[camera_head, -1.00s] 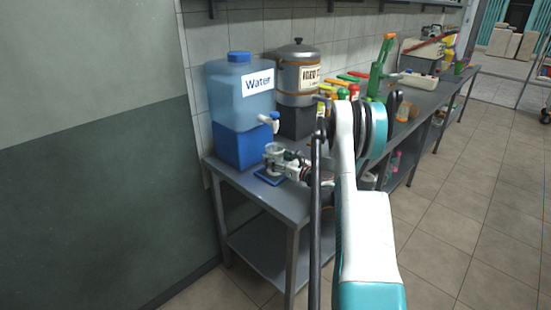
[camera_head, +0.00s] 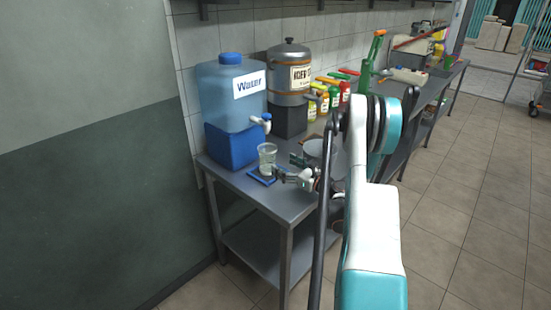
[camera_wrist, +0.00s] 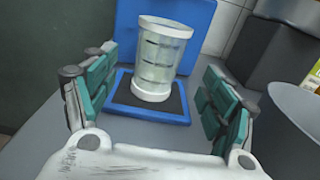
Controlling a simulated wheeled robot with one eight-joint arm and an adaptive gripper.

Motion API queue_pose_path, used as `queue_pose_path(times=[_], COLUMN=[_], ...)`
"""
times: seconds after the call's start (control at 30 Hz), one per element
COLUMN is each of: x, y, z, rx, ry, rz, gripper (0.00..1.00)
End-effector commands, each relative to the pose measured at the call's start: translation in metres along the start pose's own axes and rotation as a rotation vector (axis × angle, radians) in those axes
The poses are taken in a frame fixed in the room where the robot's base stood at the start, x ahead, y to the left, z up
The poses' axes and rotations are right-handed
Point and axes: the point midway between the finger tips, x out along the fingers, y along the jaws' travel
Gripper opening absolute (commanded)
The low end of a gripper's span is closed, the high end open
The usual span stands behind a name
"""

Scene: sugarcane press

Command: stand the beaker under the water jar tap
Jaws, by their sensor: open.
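The clear beaker (camera_head: 267,158) stands upright on a small blue-rimmed tray (camera_head: 260,179) in front of the blue base of the water jar (camera_head: 232,95). The white tap (camera_head: 262,121) of the jar sits just above the beaker. In the wrist view the beaker (camera_wrist: 160,60) stands on the tray's dark pad, and the tray's blue rim (camera_wrist: 150,116) shows around it. My gripper (camera_wrist: 157,95) is open, its teal fingers spread to either side and apart from the beaker. The tap is out of the wrist view.
A metal dispenser (camera_head: 291,75) stands right of the jar. Several coloured bottles (camera_head: 333,95) line the wall behind.

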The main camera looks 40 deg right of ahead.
Motion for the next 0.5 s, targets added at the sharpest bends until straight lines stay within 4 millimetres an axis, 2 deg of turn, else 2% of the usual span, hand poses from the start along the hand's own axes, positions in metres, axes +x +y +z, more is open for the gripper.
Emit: queue_pose_path(times=[0.1,0.2,0.5], x=[-0.016,-0.023,-0.027], y=[-0.001,0.0,0.0], z=[0.001,0.0,-0.001], rx=[0.0,0.0,0.0], ry=[0.0,0.0,0.0], rz=[-0.001,0.0,0.002], gripper=[0.77,0.77,0.77])
